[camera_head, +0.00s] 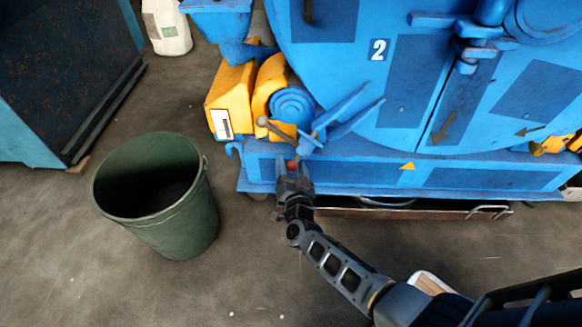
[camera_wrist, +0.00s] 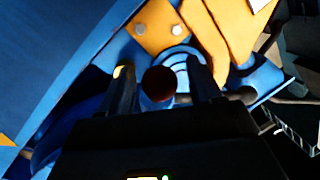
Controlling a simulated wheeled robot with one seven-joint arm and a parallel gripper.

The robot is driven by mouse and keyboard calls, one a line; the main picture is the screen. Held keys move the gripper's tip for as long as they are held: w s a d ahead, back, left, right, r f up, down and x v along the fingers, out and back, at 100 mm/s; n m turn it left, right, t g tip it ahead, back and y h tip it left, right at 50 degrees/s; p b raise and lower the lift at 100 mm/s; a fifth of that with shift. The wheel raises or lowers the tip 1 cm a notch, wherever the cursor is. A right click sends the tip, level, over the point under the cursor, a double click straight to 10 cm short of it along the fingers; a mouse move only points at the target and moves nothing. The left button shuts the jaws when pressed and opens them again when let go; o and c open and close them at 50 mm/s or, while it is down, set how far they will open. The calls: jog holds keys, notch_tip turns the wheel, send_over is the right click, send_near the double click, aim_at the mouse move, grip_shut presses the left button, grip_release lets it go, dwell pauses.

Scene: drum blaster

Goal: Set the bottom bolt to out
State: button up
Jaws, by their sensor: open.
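My gripper (camera_head: 292,168) is at the lower left front of the blue drum machine (camera_head: 400,168). In the wrist view my gripper (camera_wrist: 160,72) is open, with a finger on each side of a dark red round knob (camera_wrist: 158,84). The fingers look apart from the knob, though contact is hard to tell. In the head view the knob (camera_head: 292,165) is a small red spot, mostly hidden by my gripper. A grey rod with a ball end (camera_head: 263,121) slants just above. No part is labelled as the bottom bolt; the red knob may belong to it.
A green bin (camera_head: 165,225) stands left of my arm. Yellow housings (camera_head: 232,98) and a blue round part (camera_head: 292,103) sit above my gripper. A long tray (camera_head: 420,211) lies under the machine's front edge. The floor between bin and arm is clear.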

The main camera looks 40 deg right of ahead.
jog(key=p+v, duration=0.2)
jog(key=v, duration=0.5)
jog(key=shift+s+a, duration=0.25)
jog(key=shift+s, duration=0.05)
dwell(0.3)
jog(key=s+a+r+n+t+y, duration=0.1)
jog(key=s+a+r+n+y, duration=0.45)
jog(key=s, duration=0.65)
jog(key=s+a+r+n+t+y, duration=0.1)
jog(key=s+a+r+n+y, duration=0.15)
jog(key=s+a+r, duration=0.65)
jog(key=s+d+r+n+g+y, duration=0.25)
jog(key=s+r+n, duration=0.35)
jog(key=s+r, duration=0.6)
notch_tip(320, 180, up, 30)
jog(key=w+p, duration=0.1)
jog(key=p, duration=2.8)
jog(key=shift+a+t, duration=0.2)
jog(key=shift+t, duration=0.25)
